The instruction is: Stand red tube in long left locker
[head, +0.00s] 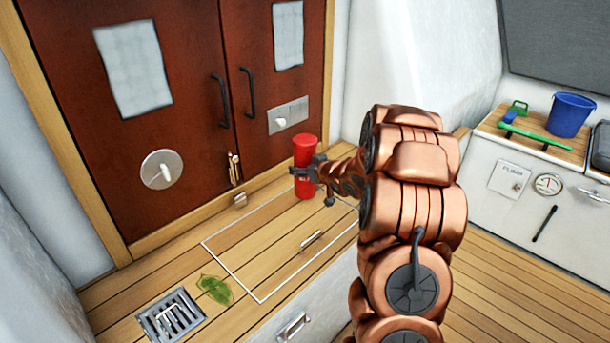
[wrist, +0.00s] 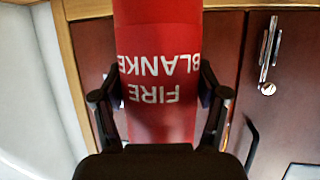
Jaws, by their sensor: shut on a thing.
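The red tube (head: 305,149) is upright in my gripper (head: 314,172), in front of the right-hand cabinet door in the head view. In the wrist view the red tube (wrist: 158,95) fills the middle, with white "FIRE BLANKET" lettering upside down. My gripper (wrist: 160,95) is shut around it, one finger on each side. The tube's lower end is near the wooden bench top; I cannot tell whether it touches. A hatch lid outlined in white (head: 262,262) with a small handle lies flat in that bench top and looks closed. I cannot tell for certain that it is the long left locker.
A drain grate (head: 171,315) and a green leaf (head: 215,289) are on the bench left of the hatch. Red-brown doors (head: 190,60) with black handles stand behind. A blue bucket (head: 570,114) and a green tool (head: 537,135) sit on the right-hand bench.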

